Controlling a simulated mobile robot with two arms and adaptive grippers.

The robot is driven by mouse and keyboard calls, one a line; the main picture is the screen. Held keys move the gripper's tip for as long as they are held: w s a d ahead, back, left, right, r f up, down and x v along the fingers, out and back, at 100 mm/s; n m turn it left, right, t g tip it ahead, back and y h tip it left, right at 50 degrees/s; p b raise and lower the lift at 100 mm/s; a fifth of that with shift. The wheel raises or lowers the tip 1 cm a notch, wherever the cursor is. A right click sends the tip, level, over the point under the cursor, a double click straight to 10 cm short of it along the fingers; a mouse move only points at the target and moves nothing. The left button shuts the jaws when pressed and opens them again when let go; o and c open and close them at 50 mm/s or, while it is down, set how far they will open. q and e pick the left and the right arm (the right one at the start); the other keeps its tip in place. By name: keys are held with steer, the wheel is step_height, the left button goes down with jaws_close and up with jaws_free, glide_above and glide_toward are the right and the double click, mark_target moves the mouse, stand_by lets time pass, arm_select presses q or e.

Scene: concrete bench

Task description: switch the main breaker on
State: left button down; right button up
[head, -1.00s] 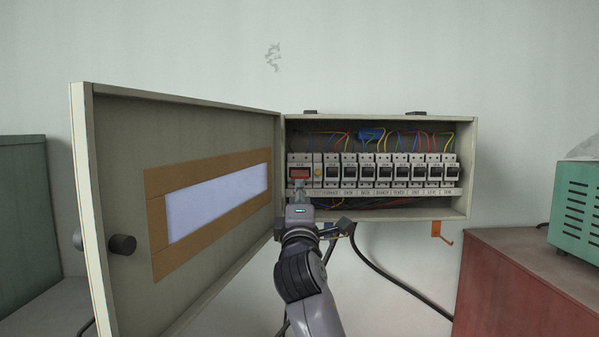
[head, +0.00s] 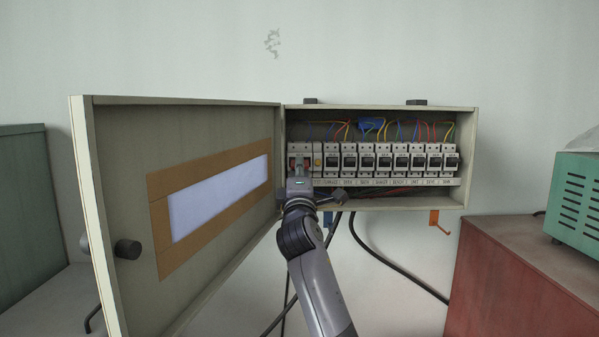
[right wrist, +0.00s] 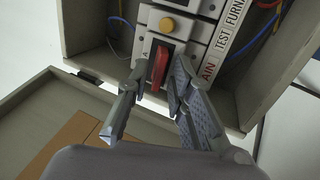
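The main breaker is the leftmost unit in the open panel. Its wide red lever (right wrist: 160,66) shows between the fingers in the right wrist view, and a bit of red (head: 292,163) shows past the fingers in the head view. A label partly reading "AIN" (right wrist: 209,68) lies beside it. My right gripper (head: 299,172) is in front of the breaker. Its fingers (right wrist: 158,80) are apart, one on each side of the lever, with a gap visible. I cannot tell whether either touches it. The lever's on or off position is unclear. My left gripper is not in view.
A yellow button (right wrist: 167,24) sits next to the lever. Several black-lever breakers (head: 400,160) continue to the right. The open panel door (head: 120,180) stands at the left. A red cabinet (head: 530,270) and a green device (head: 577,195) are at the right.

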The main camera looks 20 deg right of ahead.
jaws_close()
stand_by(0.3)
steer(key=shift+r+g+y+p, duration=0.35)
steer(key=shift+r+g, duration=0.15)
steer(key=shift+g, duration=0.8)
steer(key=shift+r+g+y+p, duration=0.4)
steer(key=shift+r+g, duration=0.1)
steer(key=shift+g, duration=0.8)
steer(key=shift+r+g+y+p, duration=0.35)
steer(key=shift+r+g, duration=0.15)
steer(key=shift+g, duration=0.8)
